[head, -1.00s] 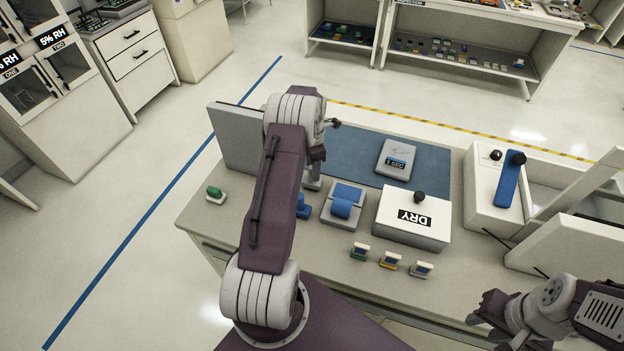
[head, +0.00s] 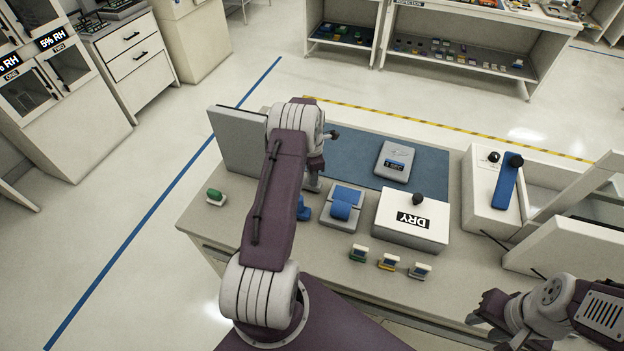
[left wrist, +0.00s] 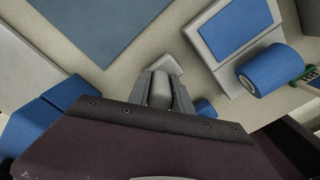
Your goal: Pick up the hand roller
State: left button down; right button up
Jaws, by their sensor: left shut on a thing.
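My left gripper (head: 314,184) points down over the bench, left of the grey stand. In the left wrist view its fingers (left wrist: 160,92) are shut on a pale grey piece, which I take to be the hand roller's handle (left wrist: 160,88). A small blue part (head: 303,209) shows beside my left arm, and a bit of blue shows right of the fingers in the wrist view (left wrist: 205,108). I cannot tell if this is the roller's head. My arm hides the rest. My right gripper (head: 484,310) is at the lower right, away from the roller; its jaw opening is unclear.
A grey stand (head: 330,213) with a blue pad and blue roll is just right of the left gripper. A white DRY box (head: 436,238), small carriers (head: 388,261), a blue mat (head: 440,163) and a grey panel (head: 240,135) crowd the bench. A large blue thing (left wrist: 50,105) lies left of the fingers.

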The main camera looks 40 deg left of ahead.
pick_arm(q)
notch_tip(320, 180, up, 4)
jog(key=shift+f+b, duration=0.25)
jog(key=shift+b, duration=0.4)
jog(key=w+d+r+b, duration=0.1)
jog(key=w+d+r, duration=0.6)
jog(key=d, duration=0.2)
jog(key=shift+w+r, duration=0.15)
jog(key=shift+w, duration=0.05)
